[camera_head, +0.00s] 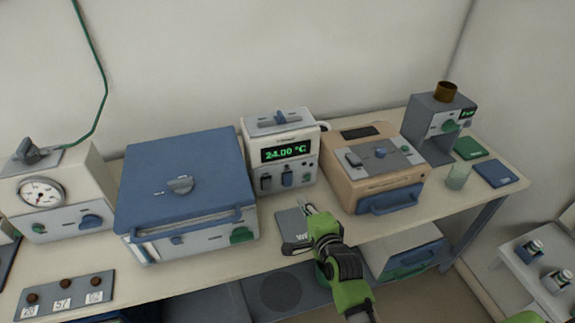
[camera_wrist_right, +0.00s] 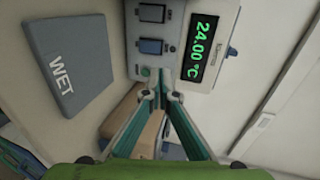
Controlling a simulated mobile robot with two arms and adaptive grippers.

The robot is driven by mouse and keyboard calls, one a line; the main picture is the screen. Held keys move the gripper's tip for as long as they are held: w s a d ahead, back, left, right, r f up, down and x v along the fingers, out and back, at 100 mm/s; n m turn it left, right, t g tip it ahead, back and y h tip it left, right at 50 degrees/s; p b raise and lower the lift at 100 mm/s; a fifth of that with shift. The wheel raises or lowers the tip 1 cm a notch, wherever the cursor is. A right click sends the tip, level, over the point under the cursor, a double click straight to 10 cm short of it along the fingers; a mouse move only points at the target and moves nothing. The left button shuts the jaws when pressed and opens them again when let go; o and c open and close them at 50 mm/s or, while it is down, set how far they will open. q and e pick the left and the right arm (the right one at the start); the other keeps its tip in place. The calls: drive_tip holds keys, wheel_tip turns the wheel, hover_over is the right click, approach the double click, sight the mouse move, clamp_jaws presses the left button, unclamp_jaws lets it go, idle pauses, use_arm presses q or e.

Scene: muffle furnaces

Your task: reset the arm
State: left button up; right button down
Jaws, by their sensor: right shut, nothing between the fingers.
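My right gripper (camera_head: 306,208) is in front of the bench's middle, over the grey pad marked WET (camera_head: 290,226), with its green arm coming up from the bottom. It is shut and empty. In the right wrist view the right gripper's fingertips (camera_wrist_right: 161,95) meet below the temperature controller (camera_wrist_right: 190,40), which reads 24.00 °C. The WET pad (camera_wrist_right: 72,62) lies to the left there. The controller (camera_head: 280,150) stands behind the gripper in the head view. A bit of green at the bottom right edge may be part of my body. My left gripper is not in view.
A blue-lidded furnace (camera_head: 185,190) stands left of the gripper and a tan furnace (camera_head: 375,170) right of it. A gauge box (camera_head: 60,195) is at far left. A grey device (camera_head: 440,125), a glass (camera_head: 458,176) and blue and green pads are at right.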

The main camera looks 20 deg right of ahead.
drive_tip(key=s+f+n+g, duration=0.2)
drive_tip(key=s+n+g, duration=0.4)
drive_tip(key=s+n, duration=0.7)
drive_tip(key=s+f+n+g, duration=0.2)
drive_tip(key=s+n+g, duration=0.4)
drive_tip(key=s, duration=1.4)
wheel_tip(320, 180, down, 29)
drive_tip(key=s+b, duration=0.1)
drive_tip(key=b, duration=0.2)
drive_tip(key=s+d+f+g+b, duration=0.1)
drive_tip(key=s+d+f, duration=0.1)
drive_tip(key=s+f, duration=0.7)
drive_tip(key=s+d+f+n+g+b, duration=0.1)
drive_tip(key=s+d+f, duration=0.1)
drive_tip(key=s+f, duration=0.6)
drive_tip(key=shift+s+f+h, duration=0.3)
drive_tip(key=shift+s+f, duration=0.05)
drive_tip(key=shift+f, duration=0.45)
